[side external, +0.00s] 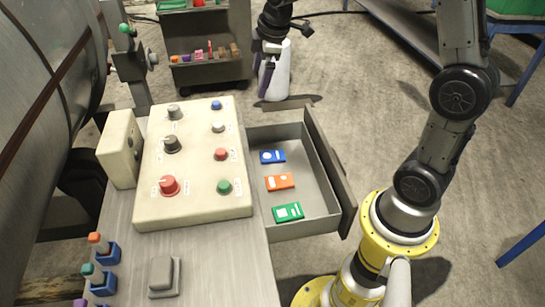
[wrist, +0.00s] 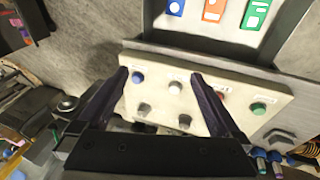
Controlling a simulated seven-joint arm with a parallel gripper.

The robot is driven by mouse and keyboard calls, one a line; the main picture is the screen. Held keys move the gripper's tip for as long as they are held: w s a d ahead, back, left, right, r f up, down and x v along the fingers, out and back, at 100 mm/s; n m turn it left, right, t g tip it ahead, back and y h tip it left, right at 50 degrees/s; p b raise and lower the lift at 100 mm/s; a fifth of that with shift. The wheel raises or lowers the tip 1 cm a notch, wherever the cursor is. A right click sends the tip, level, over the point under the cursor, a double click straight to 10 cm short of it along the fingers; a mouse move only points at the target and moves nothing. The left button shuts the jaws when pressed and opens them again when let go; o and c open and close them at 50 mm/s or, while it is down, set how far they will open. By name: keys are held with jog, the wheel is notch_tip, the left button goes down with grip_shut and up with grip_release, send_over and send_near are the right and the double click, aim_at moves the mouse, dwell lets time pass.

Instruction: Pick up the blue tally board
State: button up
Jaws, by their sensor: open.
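The blue tally board (side external: 272,157) lies flat in the open grey drawer (side external: 318,190), at the far end of a row of three boards. It also shows at the top edge of the wrist view (wrist: 175,7), partly cut off. My gripper (side external: 264,84) is beyond the far end of the control panel, behind and apart from the drawer. In the wrist view its two dark purple fingers (wrist: 158,76) are spread, with nothing held between them; the panel shows beyond them.
An orange board (side external: 280,181) and a green board (side external: 288,212) lie in the same drawer. The beige control panel (side external: 195,165) with knobs and buttons stands left of the drawer. A dark shelf cart (side external: 204,72) stands at the back. Open floor lies beyond the drawer.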

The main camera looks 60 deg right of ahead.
jog(key=w+d+f+g, duration=0.1)
jog(key=w+d+f, duration=0.1)
jog(key=f, duration=0.4)
jog(key=w+d+f+g, duration=0.1)
jog(key=d+f, duration=0.2)
jog(key=f, duration=0.3)
jog(key=g, duration=0.2)
send_over(272, 155)
notch_tip(272, 155, down, 7)
jog(key=shift+m+y, duration=0.3)
jog(key=shift+m, duration=0.1)
jog(key=f, duration=0.7)
jog(key=shift+w, duration=0.25)
jog(key=shift+s+d+f, duration=0.1)
jog(key=shift+s+f, duration=0.05)
jog(key=shift+f, duration=1.4)
jog(key=shift+s+f, duration=0.15)
jog(key=shift+f, duration=1.4)
jog(key=c, duration=1.4)
jog(key=shift+r, duration=0.2)
